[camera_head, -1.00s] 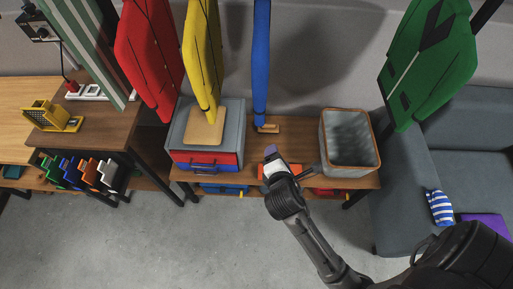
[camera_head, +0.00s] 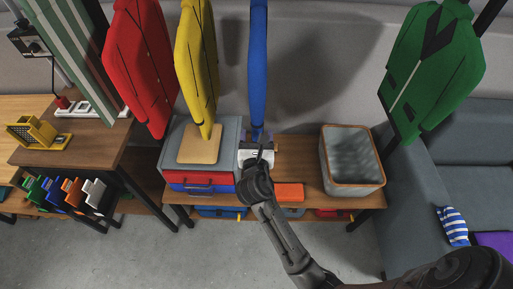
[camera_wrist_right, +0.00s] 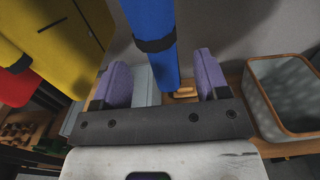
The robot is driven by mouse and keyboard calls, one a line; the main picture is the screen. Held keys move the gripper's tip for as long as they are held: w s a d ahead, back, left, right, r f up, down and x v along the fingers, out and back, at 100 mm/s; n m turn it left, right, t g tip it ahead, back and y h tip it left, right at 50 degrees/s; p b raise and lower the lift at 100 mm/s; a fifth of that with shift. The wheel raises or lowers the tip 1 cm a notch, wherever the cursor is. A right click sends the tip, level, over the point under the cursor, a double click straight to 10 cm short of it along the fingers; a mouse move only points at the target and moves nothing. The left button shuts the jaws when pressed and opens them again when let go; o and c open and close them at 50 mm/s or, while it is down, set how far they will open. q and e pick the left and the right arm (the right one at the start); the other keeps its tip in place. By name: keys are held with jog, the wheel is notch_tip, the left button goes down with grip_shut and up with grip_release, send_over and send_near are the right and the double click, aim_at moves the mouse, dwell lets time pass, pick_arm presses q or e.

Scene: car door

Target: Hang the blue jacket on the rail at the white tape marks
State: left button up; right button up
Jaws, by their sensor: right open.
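The blue jacket (camera_head: 257,65) hangs edge-on in the head view, between the yellow jacket and the green jacket. Its top runs out of the picture. In the right wrist view the blue jacket (camera_wrist_right: 150,30) hangs just beyond my open fingers, its lower end showing between them. My right gripper (camera_head: 257,148) is just below the jacket's lower end in the head view. In the wrist view its two purple fingers (camera_wrist_right: 159,82) stand apart with nothing clamped. The rail and the white tape marks do not show. My left gripper is not in view.
A red jacket (camera_head: 139,65) and a yellow jacket (camera_head: 195,60) hang to the left, a green jacket (camera_head: 432,65) to the right. Below stand a grey box (camera_head: 228,150), a wooden bench (camera_head: 300,170) and a wood-rimmed bin (camera_head: 352,160). A grey sofa (camera_head: 420,180) stands at right.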

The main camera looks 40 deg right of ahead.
aim_at(257, 126)
jog(key=x, duration=0.6)
jog(key=shift+w+d, duration=0.1)
jog(key=shift+d, duration=0.05)
jog(key=shift+x, duration=0.8)
jog(key=c, duration=0.4)
grip_shut()
jog(key=shift+r+p, duration=0.35)
jog(key=shift+p, duration=0.5)
jog(key=shift+r, duration=0.1)
